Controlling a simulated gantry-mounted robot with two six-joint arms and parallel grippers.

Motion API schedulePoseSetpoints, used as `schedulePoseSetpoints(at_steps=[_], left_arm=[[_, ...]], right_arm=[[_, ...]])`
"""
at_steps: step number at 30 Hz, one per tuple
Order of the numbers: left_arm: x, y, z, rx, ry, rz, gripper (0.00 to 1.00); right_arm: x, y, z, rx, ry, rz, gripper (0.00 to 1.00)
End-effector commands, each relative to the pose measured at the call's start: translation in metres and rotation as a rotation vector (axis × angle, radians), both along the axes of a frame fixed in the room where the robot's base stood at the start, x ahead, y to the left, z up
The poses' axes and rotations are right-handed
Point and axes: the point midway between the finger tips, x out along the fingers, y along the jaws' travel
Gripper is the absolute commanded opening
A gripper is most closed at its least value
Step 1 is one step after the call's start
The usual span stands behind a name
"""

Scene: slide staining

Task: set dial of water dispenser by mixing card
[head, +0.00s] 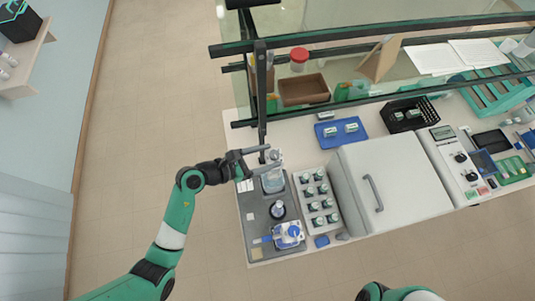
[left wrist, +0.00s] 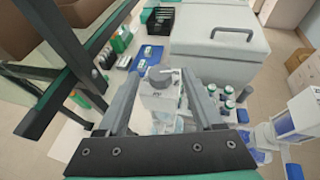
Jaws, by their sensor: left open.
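The water dispenser (head: 272,182) is a pale, clear-walled unit at the back of the grey tray, partly hidden under my left gripper (head: 274,157). In the left wrist view the dispenser's light front (left wrist: 160,101) carries a dark round dial (left wrist: 163,79). The dial lies between the fingertips of my open left gripper (left wrist: 162,76), seemingly just beyond them; I cannot tell whether they touch it. The dial's setting is too small to read. A small pale card (head: 250,216) lies on the tray's left side; I cannot tell if it is the mixing card. My right gripper is out of view.
The grey tray (head: 254,232) also holds a dark-based bottle (head: 278,209) and a blue-and-white device (head: 289,235). A rack of capped bottles (head: 316,198) and a large white lidded box (head: 393,180) stand to the right. A dark shelf post (head: 261,95) rises close behind my left gripper.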

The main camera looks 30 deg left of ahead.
Motion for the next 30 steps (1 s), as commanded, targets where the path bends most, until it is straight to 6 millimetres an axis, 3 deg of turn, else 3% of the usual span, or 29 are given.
schedulePoseSetpoints(at_steps=[7,19,25,30], left_arm=[[0.002,-0.001,-0.001,-0.001,-0.001,0.0,0.68],[0.001,-0.001,-0.001,-0.001,-0.001,0.0,0.0],[0.002,0.0,-0.002,-0.001,0.001,-0.014,0.0],[0.006,0.004,-0.005,0.0,-0.001,-0.139,0.0]], right_arm=[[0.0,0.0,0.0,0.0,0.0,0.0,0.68],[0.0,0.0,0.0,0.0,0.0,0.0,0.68],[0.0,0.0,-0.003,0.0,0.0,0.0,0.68],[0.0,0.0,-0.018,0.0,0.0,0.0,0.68]])
